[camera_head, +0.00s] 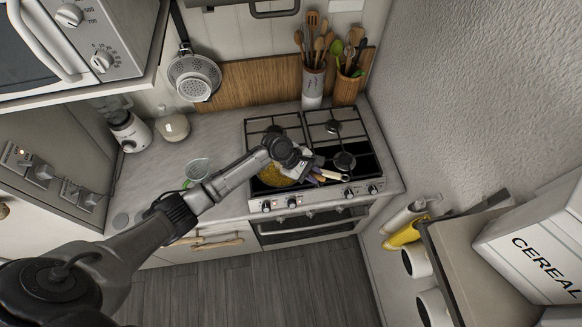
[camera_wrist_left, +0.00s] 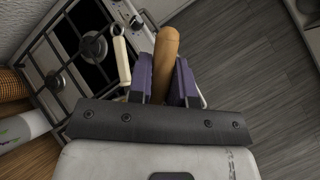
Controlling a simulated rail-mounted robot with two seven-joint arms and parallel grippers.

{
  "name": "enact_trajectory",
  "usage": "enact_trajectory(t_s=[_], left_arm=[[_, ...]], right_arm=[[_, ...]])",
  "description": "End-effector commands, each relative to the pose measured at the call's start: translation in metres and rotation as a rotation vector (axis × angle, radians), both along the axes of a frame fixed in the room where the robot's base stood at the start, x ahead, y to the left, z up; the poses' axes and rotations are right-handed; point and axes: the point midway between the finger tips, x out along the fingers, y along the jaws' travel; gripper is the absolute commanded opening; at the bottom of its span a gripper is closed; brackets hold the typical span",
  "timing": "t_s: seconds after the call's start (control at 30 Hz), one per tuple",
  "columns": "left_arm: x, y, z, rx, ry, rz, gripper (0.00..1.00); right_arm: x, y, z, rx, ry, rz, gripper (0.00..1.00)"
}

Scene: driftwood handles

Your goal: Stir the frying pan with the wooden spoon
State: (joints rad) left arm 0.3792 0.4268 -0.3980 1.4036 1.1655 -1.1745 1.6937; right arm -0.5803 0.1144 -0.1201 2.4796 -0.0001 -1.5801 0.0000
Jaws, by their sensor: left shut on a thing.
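The frying pan (camera_head: 272,177) sits on the front left of the stove, with yellow food in it. My left arm and gripper hide part of it. Its cream handle (camera_head: 333,175) points right, and it also shows in the left wrist view (camera_wrist_left: 121,60). My left gripper (camera_head: 316,179) is above the pan's right side. In the left wrist view, its purple fingers (camera_wrist_left: 166,78) are shut on the wooden spoon (camera_wrist_left: 167,43), whose rounded handle end sticks out between them. The spoon's bowl end is hidden. My right gripper is not in view.
The gas stove (camera_head: 333,128) has black grates and front knobs. Behind it stand a white utensil holder (camera_head: 313,88) and a wooden one (camera_head: 346,90). A cereal box (camera_head: 535,245) and shelf are at the right. The counter left of the stove has free room.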

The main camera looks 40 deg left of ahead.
Motion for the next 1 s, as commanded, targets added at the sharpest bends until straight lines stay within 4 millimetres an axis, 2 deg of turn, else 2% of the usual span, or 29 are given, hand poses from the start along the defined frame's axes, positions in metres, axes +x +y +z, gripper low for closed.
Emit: enact_trajectory(t_s=[0.27, 0.7, 1.0], left_arm=[[0.0, 0.0, 0.004, 0.0, -0.001, 0.0, 0.0], [0.0, 0.001, 0.038, 0.0, -0.001, 0.001, 0.0], [0.0, 0.0, 0.04, 0.0, 0.0, 0.0, 0.0]], right_arm=[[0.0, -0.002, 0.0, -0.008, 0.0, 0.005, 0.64], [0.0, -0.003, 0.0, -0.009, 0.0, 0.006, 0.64], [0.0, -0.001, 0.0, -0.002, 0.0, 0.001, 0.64]])
